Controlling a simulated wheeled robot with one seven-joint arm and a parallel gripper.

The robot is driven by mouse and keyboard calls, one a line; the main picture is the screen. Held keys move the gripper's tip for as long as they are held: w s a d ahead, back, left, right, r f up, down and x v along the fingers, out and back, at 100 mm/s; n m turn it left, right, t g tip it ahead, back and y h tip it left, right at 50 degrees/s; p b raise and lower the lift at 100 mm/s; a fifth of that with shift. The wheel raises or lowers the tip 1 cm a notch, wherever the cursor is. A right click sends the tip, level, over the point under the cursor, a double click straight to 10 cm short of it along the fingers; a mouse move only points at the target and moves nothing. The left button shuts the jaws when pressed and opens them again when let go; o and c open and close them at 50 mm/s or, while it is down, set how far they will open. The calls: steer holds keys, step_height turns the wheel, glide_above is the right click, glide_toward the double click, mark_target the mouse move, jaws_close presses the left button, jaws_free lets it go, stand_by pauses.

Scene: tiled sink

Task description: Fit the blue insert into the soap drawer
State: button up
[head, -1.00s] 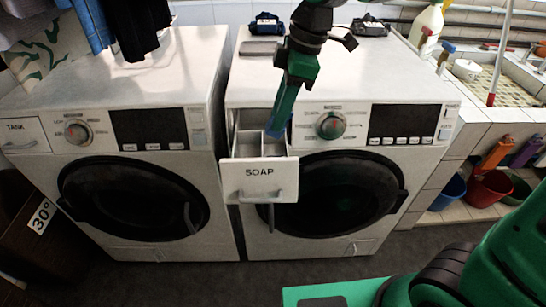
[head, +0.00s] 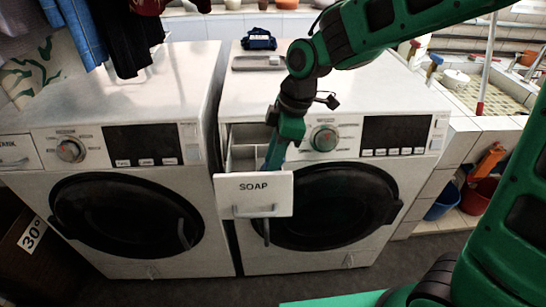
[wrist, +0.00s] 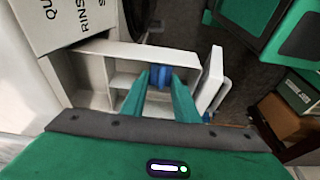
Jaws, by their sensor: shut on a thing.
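The white soap drawer (head: 253,195) is pulled out of the right washing machine. It also shows in the wrist view (wrist: 206,82), where white dividers split it into compartments. My gripper (head: 268,160) points down into the right part of the drawer; its tips are partly hidden behind the drawer front. In the wrist view, my gripper (wrist: 160,84) is shut on the blue insert (wrist: 159,72). The insert is between the fingertips, at a compartment near the drawer front. Its lower end is hidden, so I cannot tell whether it is seated.
The machine's dial (head: 323,138) is right of the drawer, and the round dark door (head: 325,205) is below right. A grey tray (head: 258,63) and a dark blue object (head: 259,39) lie on the machine top. A left machine (head: 110,110) stands alongside.

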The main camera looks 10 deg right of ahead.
steer(key=shift+f, duration=0.15)
steer(key=o, duration=1.1)
steer(key=v, duration=1)
steer(key=shift+w+r, duration=0.4)
